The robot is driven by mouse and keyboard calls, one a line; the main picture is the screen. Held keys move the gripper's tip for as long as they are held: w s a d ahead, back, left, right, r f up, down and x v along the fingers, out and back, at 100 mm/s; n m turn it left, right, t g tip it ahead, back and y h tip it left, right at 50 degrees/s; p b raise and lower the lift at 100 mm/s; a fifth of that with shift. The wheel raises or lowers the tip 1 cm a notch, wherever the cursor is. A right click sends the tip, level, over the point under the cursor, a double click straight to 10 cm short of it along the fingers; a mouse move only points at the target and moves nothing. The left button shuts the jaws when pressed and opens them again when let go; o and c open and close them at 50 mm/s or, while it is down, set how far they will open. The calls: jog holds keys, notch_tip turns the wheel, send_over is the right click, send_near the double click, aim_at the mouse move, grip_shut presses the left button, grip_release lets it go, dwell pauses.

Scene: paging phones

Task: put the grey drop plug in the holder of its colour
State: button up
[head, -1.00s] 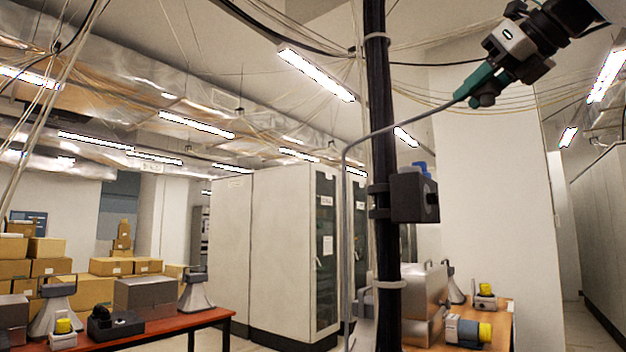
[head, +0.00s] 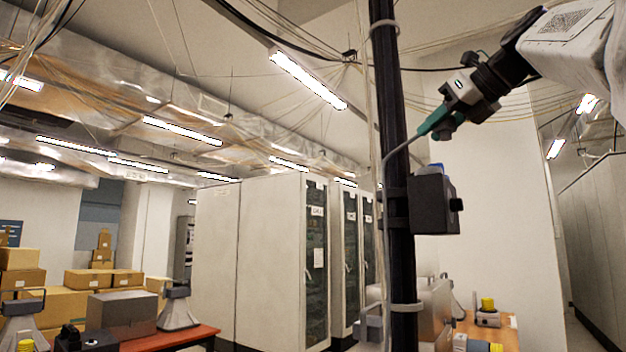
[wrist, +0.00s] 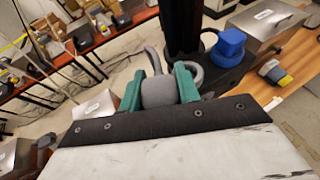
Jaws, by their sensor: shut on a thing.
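My gripper (head: 432,124) is raised at the upper right of the head view, just right of the black pole. Its teal fingers, also in the wrist view (wrist: 158,88), are shut on the grey drop plug (wrist: 157,92). A grey cable (head: 389,165) bends from the fingers down along the pole. A dark box (head: 434,205) is fixed to the pole below the gripper. A blue piece on its top (head: 437,168) shows in the wrist view too (wrist: 230,42). A pale grey ring (wrist: 191,74) lies just right of the fingers; I cannot tell whether it is a holder.
The black pole (head: 389,90) stands close to my gripper. Loose wires hang from above. A red table (head: 180,338) with cases and horn speakers is at left, a wooden table (head: 500,335) at right. Tall cabinets (head: 270,250) stand behind. The air right of the dark box is clear.

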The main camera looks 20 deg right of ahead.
jog(key=w, duration=0.2)
jog(key=w+d, duration=0.1)
jog(key=w, duration=0.5)
jog(key=shift+d+f, duration=0.35)
jog(key=shift+w+f, duration=0.1)
jog(key=shift+f, duration=1.65)
jog(key=shift+f, duration=0.15)
jog(key=shift+f, duration=0.15)
jog(key=o, duration=1)
jog(key=shift+d, duration=0.1)
jog(key=shift+r, duration=0.25)
jog(key=v, duration=1.2)
